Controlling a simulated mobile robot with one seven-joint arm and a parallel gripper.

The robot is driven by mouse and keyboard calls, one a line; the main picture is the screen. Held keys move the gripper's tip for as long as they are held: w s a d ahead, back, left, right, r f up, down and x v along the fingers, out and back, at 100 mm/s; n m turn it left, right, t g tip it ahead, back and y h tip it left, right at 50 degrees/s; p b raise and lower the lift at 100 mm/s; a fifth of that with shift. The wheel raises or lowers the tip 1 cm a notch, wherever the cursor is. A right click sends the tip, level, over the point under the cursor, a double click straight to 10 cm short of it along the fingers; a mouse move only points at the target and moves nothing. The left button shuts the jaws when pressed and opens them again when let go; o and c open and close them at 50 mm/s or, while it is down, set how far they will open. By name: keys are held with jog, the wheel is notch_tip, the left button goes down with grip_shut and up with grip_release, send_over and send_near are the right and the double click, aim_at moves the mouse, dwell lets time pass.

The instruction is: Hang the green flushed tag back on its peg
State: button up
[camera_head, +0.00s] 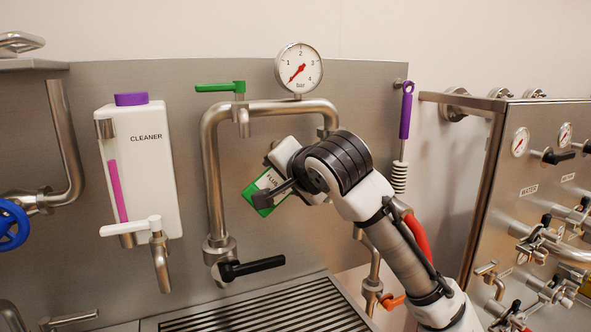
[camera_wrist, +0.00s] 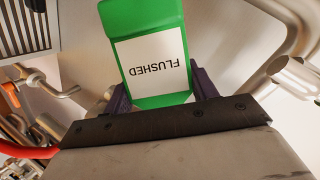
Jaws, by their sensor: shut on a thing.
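The green tag (camera_head: 261,201) with a white label is in front of the steel back panel, inside the bend of the large pipe as the head view shows it. In the wrist view the tag (camera_wrist: 148,25) fills the upper middle, and its label reads FLUSHED upside down. My gripper (camera_wrist: 160,92) is shut on the tag, with a dark finger at each side of its near end. In the head view my gripper (camera_head: 272,180) is partly hidden by my own wrist. I cannot make out the peg in either view.
A bent steel pipe (camera_head: 212,160) with a gauge (camera_head: 298,68) and a green-handled valve (camera_head: 220,87) surrounds the tag's area. A black-handled valve (camera_head: 252,268) sits below. A white cleaner bottle (camera_head: 142,165) hangs left, and a purple-handled brush (camera_head: 405,120) hangs right. A slotted drain (camera_head: 265,318) lies below.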

jog(key=w+a+f+p, duration=0.1)
jog(key=w+a, duration=0.2)
jog(key=w, duration=0.5)
jog(key=shift+w+a+f, duration=0.15)
jog(key=shift+a+f, duration=0.05)
jog(key=shift+a, duration=0.05)
dwell(0.7)
dwell(0.5)
jog(key=o, duration=1.1)
jog(key=shift+c, duration=0.2)
